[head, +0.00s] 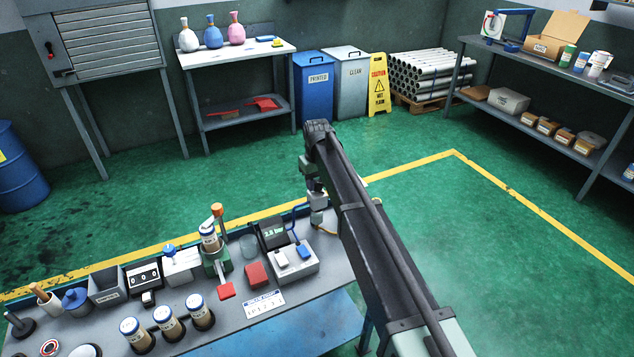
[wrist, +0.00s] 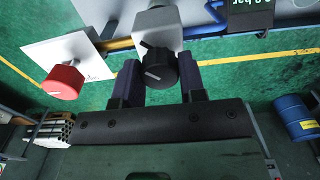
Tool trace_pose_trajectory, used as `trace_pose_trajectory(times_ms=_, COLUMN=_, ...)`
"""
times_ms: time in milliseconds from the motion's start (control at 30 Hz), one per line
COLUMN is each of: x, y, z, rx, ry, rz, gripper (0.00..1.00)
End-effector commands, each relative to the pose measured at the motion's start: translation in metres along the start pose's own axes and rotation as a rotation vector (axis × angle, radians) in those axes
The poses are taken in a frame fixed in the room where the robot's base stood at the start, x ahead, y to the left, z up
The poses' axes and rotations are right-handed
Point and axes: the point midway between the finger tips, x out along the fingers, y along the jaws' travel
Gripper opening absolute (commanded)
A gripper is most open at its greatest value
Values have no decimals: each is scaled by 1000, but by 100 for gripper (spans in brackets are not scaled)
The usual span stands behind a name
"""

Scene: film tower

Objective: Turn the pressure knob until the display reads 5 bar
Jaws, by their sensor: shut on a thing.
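The black pressure knob (wrist: 158,66) with a white pointer line sits on a grey block in the wrist view. My gripper (wrist: 158,76) has one dark finger on each side of the knob and is shut on it. In the head view my gripper (head: 316,192) is at the right end of the bench, and the arm hides the knob there. The display (head: 272,234) shows green digits that look like 2.8 bar. Its lower part also shows in the wrist view (wrist: 250,10), cut off by the top edge.
A red knob (wrist: 62,82) on a white plate (wrist: 60,50) stands left of the black knob in the wrist view. A blue pipe (wrist: 205,30) runs past close by. The bench (head: 330,268) holds several bottles and boxes left of my arm.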

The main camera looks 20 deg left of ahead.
Motion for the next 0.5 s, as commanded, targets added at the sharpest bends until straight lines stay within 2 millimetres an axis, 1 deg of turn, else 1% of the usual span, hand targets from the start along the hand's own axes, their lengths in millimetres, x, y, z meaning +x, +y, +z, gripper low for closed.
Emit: trace_pose_trajectory(times_ms=500, x=0, y=0, z=0, rx=475, ry=0, rz=0, gripper=14)
